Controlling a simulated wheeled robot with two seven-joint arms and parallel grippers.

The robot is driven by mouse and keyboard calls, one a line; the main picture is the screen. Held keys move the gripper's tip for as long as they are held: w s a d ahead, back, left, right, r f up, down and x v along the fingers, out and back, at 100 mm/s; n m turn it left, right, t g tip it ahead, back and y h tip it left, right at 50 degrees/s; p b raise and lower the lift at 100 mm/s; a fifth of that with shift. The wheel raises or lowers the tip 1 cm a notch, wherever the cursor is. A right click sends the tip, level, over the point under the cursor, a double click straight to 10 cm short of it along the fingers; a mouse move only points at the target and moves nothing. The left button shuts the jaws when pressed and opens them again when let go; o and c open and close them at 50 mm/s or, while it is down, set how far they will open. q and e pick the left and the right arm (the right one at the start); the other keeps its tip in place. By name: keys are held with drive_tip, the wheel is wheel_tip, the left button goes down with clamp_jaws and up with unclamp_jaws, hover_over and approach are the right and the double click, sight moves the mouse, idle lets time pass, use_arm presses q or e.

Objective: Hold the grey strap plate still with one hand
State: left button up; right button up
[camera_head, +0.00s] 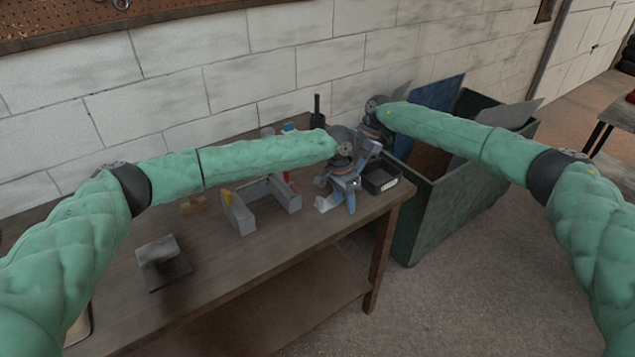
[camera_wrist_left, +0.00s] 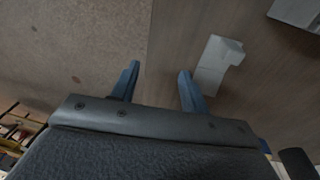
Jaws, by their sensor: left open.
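A light grey angled piece (camera_head: 325,203), which looks like the grey strap plate, lies on the bench near its right end. In the left wrist view the piece (camera_wrist_left: 217,62) is just right of the right finger, outside the jaws. I cannot tell whether the finger touches it. My left gripper (camera_head: 338,194) is open and points down over the bench's front right corner. In the left wrist view its blue fingers (camera_wrist_left: 158,78) are apart with nothing between them. My right gripper (camera_head: 373,140) is behind the left one, and its fingers are hidden.
A grey channel-shaped frame (camera_head: 240,218) stands left of the left gripper. A dark open tray (camera_head: 381,180) sits to the right. A grey plate on a dark block (camera_head: 160,252) is farther left. A large green bin (camera_head: 445,205) stands beyond the bench's right end.

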use_arm(q)
wheel_tip(320, 180, up, 3)
drive_tip(key=y, duration=0.2)
hover_over(317, 199)
drive_tip(key=shift+t, duration=0.4)
drive_tip(key=shift+f, duration=3.8)
clamp_jaws()
